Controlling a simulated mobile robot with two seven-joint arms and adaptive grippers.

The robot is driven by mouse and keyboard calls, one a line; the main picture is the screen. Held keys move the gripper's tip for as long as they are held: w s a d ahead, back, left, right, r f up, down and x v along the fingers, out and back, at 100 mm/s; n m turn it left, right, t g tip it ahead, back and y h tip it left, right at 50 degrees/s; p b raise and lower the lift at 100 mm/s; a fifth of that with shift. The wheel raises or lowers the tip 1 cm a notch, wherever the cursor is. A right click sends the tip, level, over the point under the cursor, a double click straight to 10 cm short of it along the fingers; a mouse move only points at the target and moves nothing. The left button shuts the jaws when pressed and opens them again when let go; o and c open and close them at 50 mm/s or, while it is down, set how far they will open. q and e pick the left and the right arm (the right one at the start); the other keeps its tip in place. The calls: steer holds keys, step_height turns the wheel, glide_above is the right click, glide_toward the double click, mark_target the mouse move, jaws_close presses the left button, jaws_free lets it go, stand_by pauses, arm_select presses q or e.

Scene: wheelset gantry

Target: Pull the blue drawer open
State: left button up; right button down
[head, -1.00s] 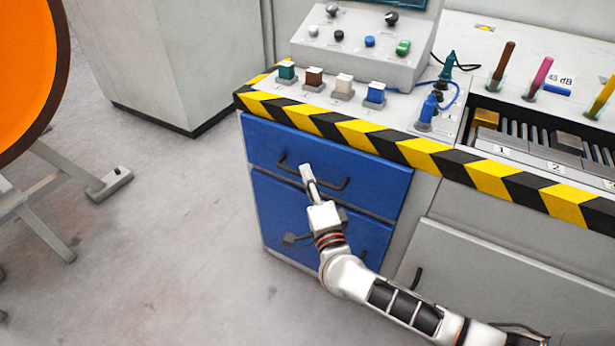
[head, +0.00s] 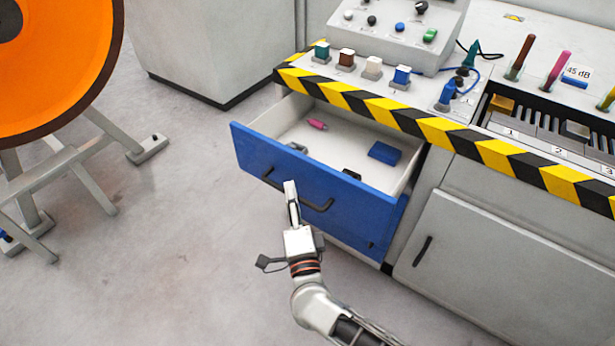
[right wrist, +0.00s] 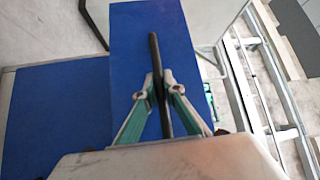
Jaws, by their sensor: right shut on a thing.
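The upper blue drawer (head: 345,208) is pulled out of the cabinet in the head view, with its white inside showing. My right gripper (head: 291,190) is at the dark bar handle (head: 318,206) on the drawer's front. In the right wrist view, the two fingers of my right gripper (right wrist: 162,88) are closed around the handle bar (right wrist: 154,55), in front of the blue drawer front (right wrist: 130,35). My left gripper is in neither view.
The drawer holds a pink item (head: 317,124), a blue box (head: 384,153) and dark and grey small things. A striped bench edge (head: 400,118) runs above it. A grey cabinet door (head: 470,250) is at right. An orange wheel (head: 60,70) on a stand is at left, with clear floor between.

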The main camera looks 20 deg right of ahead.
steer(key=shift+s+a, duration=0.85)
steer(key=shift+a, duration=0.2)
steer(key=shift+s+a, duration=0.8)
steer(key=shift+a, duration=0.2)
steer(key=c, duration=2.1)
jaws_free()
steer(key=shift+c, duration=0.2)
